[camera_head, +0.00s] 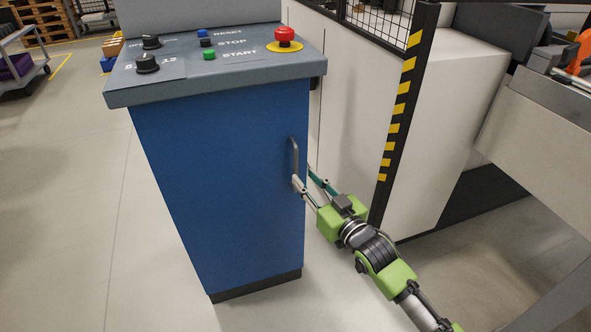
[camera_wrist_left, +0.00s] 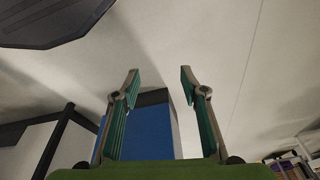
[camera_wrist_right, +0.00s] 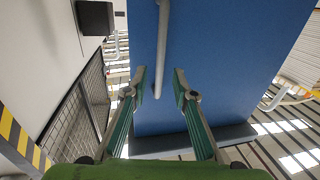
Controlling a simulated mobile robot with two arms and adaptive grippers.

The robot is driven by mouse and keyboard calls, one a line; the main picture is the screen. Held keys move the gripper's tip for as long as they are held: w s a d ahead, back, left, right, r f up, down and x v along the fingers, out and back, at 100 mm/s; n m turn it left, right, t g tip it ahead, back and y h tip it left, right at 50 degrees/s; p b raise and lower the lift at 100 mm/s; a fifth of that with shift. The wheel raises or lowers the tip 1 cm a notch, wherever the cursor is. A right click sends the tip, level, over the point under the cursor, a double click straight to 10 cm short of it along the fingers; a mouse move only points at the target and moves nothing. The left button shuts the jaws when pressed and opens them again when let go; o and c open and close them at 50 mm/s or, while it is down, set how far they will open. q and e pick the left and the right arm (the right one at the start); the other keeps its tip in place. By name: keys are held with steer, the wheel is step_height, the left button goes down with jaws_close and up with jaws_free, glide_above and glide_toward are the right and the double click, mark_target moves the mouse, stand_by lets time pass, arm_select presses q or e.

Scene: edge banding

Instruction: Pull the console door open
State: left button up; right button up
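The console door is the blue front panel (camera_head: 225,185) of the console, and it looks closed. Its grey upright bar handle (camera_head: 294,158) is near the door's right edge; it also shows in the right wrist view (camera_wrist_right: 162,45). My right gripper (camera_head: 302,175) is open at the handle's lower part. In the right wrist view its fingertips (camera_wrist_right: 159,84) lie on either side of the bar, with gaps showing. My left gripper (camera_wrist_left: 159,78) is open and empty. It is out of the head view, with a blue surface (camera_wrist_left: 147,130) visible behind its fingers.
The console top (camera_head: 210,60) carries knobs, buttons and a red emergency stop (camera_head: 285,36). A black post with yellow stripes (camera_head: 400,105) and a white machine housing (camera_head: 350,105) stand right of the console, close to my right arm.

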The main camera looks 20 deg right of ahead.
mark_target(297, 169)
arm_select(q)
steer(key=shift+r+b, duration=0.4)
steer(key=shift+r, duration=1.5)
arm_select(e)
steer(key=shift+x, duration=3.1)
jaws_close()
